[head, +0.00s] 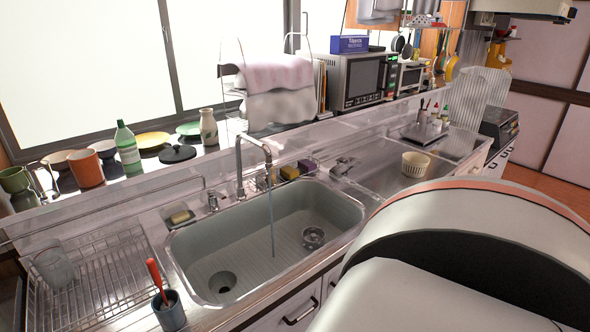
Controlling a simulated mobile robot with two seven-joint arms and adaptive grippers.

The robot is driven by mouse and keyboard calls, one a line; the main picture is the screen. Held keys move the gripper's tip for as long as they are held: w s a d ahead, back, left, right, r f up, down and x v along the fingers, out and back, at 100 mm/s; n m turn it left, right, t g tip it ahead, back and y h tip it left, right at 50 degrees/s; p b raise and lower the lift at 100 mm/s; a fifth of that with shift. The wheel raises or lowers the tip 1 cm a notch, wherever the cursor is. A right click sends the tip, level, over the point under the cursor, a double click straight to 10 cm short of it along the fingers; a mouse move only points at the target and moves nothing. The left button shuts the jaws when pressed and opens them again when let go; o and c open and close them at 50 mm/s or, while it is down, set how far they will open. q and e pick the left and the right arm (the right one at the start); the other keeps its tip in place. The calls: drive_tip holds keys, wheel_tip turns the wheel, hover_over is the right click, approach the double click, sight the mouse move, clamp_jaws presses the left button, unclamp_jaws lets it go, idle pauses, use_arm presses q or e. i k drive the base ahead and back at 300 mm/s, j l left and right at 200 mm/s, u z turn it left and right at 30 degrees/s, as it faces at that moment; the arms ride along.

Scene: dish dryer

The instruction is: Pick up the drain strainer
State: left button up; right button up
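The drain strainer (313,237) looks like a small round metal basket. It sits on the sink floor in the right part of the sink (205,247). A dark round drain hole (222,282) is in the left part of the sink floor, apart from the strainer. Neither of my grippers is in view. A large white rounded part at the lower right seems to be mine and hides the counter front there.
A faucet (241,165) stands behind the sink, and a thin stream falls from it between drain hole and strainer. A wire dish rack (110,278) and a blue cup (170,312) with a red-handled utensil stand left. A cream basket (415,164) is right.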

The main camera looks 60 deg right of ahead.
sight(312, 237)
drive_tip(key=z, duration=1.95)
drive_tip(key=i+l+u, duration=0.2)
drive_tip(key=i+l, duration=0.15)
drive_tip(key=l, duration=0.3)
drive_tip(key=i+l+u, duration=0.1)
drive_tip(key=l, duration=0.25)
drive_tip(key=i+l+u, duration=0.1)
drive_tip(key=l, duration=0.25)
drive_tip(key=i+l+u, duration=0.1)
drive_tip(key=l, duration=0.25)
drive_tip(key=i+l+u, duration=0.1)
drive_tip(key=i+l, duration=0.15)
drive_tip(key=l, duration=0.1)
